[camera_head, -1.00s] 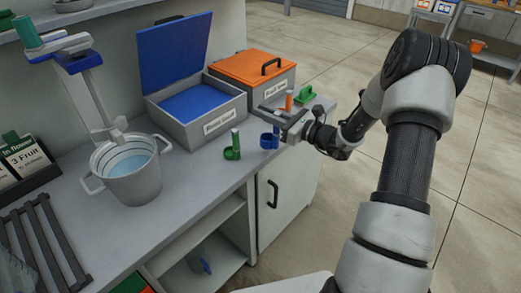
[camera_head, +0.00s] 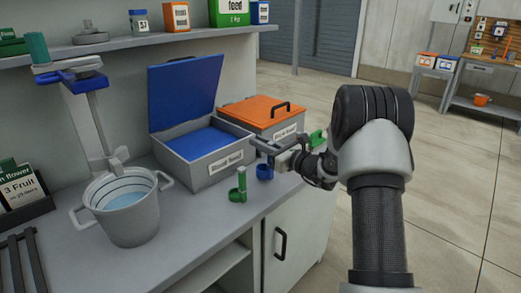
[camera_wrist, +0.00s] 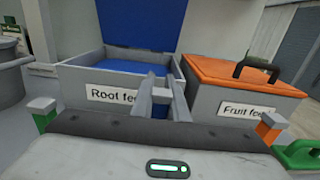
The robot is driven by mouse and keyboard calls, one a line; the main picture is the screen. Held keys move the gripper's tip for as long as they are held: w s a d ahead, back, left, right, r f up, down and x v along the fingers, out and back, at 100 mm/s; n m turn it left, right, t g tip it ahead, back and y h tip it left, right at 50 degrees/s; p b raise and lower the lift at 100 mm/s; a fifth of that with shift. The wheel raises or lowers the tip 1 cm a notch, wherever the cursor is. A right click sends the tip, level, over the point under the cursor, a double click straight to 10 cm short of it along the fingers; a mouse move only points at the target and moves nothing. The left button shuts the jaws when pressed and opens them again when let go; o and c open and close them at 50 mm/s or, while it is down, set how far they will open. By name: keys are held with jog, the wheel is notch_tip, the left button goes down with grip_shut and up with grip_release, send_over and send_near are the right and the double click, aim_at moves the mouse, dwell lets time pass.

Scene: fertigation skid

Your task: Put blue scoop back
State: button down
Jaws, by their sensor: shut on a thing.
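The blue scoop (camera_head: 265,171) is under my gripper (camera_head: 262,147), at the front of the bench by the feed boxes. Its cup shows in the head view; most of its handle is hidden by my gripper. In the wrist view my gripper (camera_wrist: 154,95) is shut, with a bit of blue between the fingers. I cannot tell whether the cup touches the bench. The green scoop (camera_head: 239,190) stands upright to the left of the blue one. An orange handle (camera_wrist: 269,128) with a pale top stands at the right in the wrist view.
The Root feed box (camera_head: 212,168) has its blue lid (camera_head: 186,95) open. The Fruit feed box (camera_head: 285,131) has its orange lid shut. A bucket (camera_head: 130,225) stands left on the bench. A green object (camera_head: 316,139) is behind my gripper.

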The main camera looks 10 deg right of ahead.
jog(key=shift+f, duration=0.6)
jog(key=c, duration=1.7)
grip_release()
jog(key=shift+f, duration=0.1)
jog(key=shift+c, duration=0.2)
